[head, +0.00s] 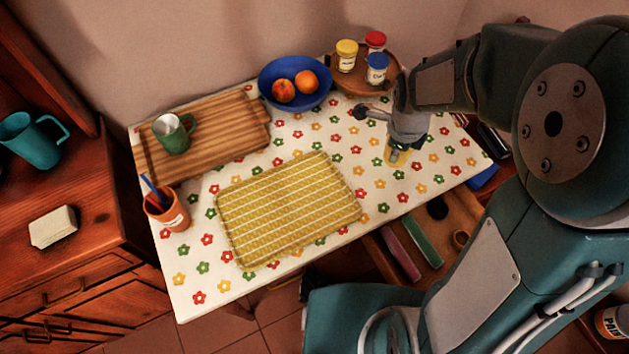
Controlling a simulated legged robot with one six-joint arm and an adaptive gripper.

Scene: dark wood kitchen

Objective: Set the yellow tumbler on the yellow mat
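The yellow mat (290,207) lies flat on the flowered tablecloth, near the middle front of the table, with nothing on it.
A blue bowl (315,98) with fruit and a round wooden tray (354,86) with several jars stand at the back. A wooden board (225,137) with a green mug (172,134) is at the left. An orange cup (166,212) holds utensils.

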